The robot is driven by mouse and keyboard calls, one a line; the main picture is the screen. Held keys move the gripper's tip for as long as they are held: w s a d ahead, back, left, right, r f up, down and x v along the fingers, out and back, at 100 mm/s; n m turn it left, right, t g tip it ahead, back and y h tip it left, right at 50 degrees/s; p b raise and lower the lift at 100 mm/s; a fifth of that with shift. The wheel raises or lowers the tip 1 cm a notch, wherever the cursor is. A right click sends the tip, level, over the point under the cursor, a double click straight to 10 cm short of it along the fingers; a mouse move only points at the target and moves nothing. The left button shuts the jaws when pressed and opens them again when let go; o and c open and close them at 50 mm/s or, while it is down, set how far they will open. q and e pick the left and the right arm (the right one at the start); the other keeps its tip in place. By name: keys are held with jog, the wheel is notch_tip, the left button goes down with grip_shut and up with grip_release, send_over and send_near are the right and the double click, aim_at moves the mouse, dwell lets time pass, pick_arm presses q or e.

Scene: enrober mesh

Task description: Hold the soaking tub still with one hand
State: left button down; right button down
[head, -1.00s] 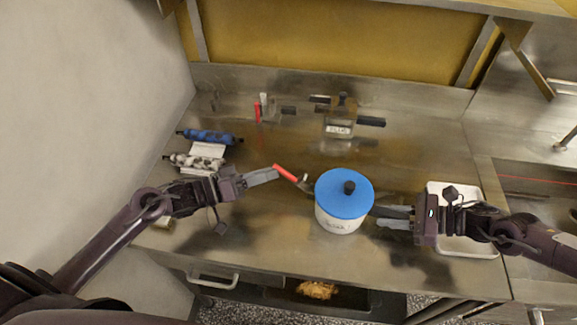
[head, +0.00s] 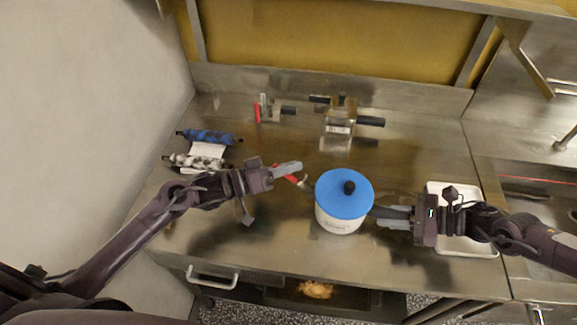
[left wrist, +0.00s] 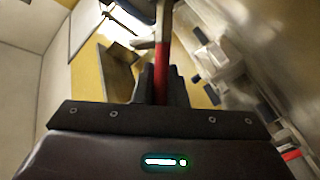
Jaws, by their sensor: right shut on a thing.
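The soaking tub (head: 338,219) is a white round pot with a blue lid (head: 330,190) and a black knob. It stands upright on the steel counter, and a label shows on its front. My right gripper (head: 376,214) is at the tub's right side, shut on it; the exact contact is partly hidden. My left gripper (head: 298,168) is left of the tub and apart from it. It is shut on a red-handled tool (head: 290,179). The red handle also shows between the fingers in the left wrist view (left wrist: 162,72). The tool's far end lies close to the tub's left side.
A white tray (head: 476,249) lies under my right arm. Blue (head: 207,136) and mottled (head: 194,161) rolls lie at the left. A metal box with black handles (head: 340,121) and a small red item (head: 257,112) stand at the back. The front counter (head: 270,240) is clear.

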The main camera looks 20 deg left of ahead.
pick_arm(q)
jog(key=shift+a+f+n+t+h, duration=0.5)
jog(key=shift+f+n+h, duration=0.15)
jog(key=shift+n, duration=0.15)
jog(key=c, duration=1.5)
grip_release()
notch_tip(320, 180, up, 10)
